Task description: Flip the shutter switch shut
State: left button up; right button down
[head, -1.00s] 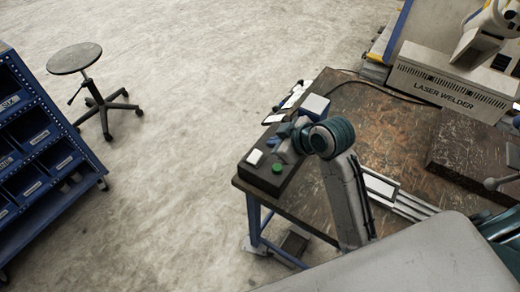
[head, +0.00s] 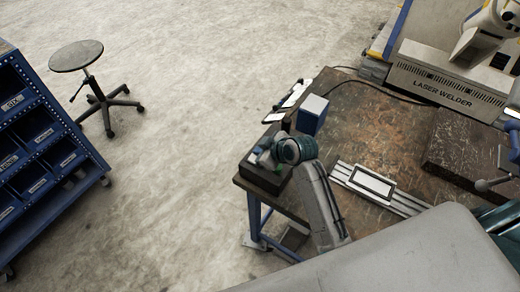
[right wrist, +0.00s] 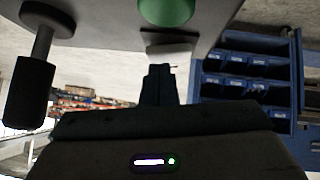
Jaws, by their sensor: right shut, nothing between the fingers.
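The dark control box (head: 262,180) sits at the left corner of the workbench, partly hidden by my right arm. My right gripper (head: 263,155) is over the box, its fingers shut and empty. In the right wrist view the shut fingers (right wrist: 160,72) point at a small grey flap (right wrist: 168,46) on the box, close below the green button (right wrist: 166,10). I cannot tell whether they touch it. A lever with a black knob (right wrist: 29,92) sticks out at the left of that view. Which part is the shutter switch is not clear. My left gripper is out of view.
A blue and white box (head: 312,115) stands just behind the control box on the workbench (head: 360,125). A white-framed plate on a rail (head: 372,184) lies to the right. The laser welder (head: 445,85) is at the back right. A blue bin rack (head: 45,150) and a stool (head: 76,57) stand on the floor.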

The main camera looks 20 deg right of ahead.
jog(key=shift+w+f, duration=0.15)
jog(key=shift+w, duration=0.2)
jog(key=shift+s, duration=0.55)
jog(key=shift+w+a, duration=0.15)
jog(key=shift+a+p, duration=0.15)
jog(key=shift+p, duration=0.2)
jog(key=shift+s+a, duration=0.35)
jog(key=shift+s, duration=0.1)
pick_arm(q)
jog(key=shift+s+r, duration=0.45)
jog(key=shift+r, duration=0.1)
